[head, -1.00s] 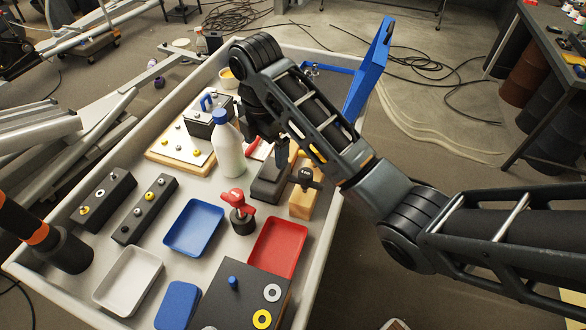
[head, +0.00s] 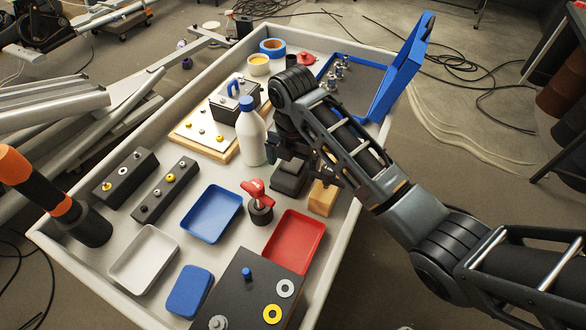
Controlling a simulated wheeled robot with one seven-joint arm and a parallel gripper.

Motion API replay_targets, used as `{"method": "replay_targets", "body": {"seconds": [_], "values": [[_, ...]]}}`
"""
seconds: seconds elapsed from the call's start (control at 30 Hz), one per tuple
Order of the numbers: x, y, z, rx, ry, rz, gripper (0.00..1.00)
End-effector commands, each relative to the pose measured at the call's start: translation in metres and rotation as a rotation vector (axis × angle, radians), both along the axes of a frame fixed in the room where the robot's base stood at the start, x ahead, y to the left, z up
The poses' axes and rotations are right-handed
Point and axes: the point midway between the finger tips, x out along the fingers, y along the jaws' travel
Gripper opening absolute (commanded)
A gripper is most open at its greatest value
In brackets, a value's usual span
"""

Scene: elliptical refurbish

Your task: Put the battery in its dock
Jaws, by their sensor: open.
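A dark box-shaped battery (head: 222,107) with a blue handle (head: 233,88) stands at the back of the table, behind or on a wooden board with a white plate (head: 202,132). I cannot tell for certain which thing is its dock; a low black block (head: 289,181) sits to the right, beneath my gripper. My gripper (head: 297,160) is open, pointing down above this block and near a small wooden block (head: 322,199). It is right of the white bottle and apart from the battery. Its fingers are dark and partly hidden by my arm.
A white bottle (head: 251,138) with a blue cap stands between battery and gripper. A red-handled part (head: 260,203), blue tray (head: 211,214), red tray (head: 295,242) and white tray (head: 144,258) lie nearer. An open blue case (head: 372,82) is at the back right.

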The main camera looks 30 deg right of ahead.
Motion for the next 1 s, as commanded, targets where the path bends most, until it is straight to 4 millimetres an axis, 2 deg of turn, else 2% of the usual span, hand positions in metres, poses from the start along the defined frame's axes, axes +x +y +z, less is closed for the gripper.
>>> {"method": "replay_targets", "body": {"seconds": [0.13,0.4,1.0], "values": [[-0.001,0.000,-0.014,-0.001,0.002,0.000,1.00],[0.000,0.000,-0.016,-0.001,-0.001,0.000,0.99],[0.000,0.000,-0.015,-0.001,-0.002,0.000,0.43]]}}
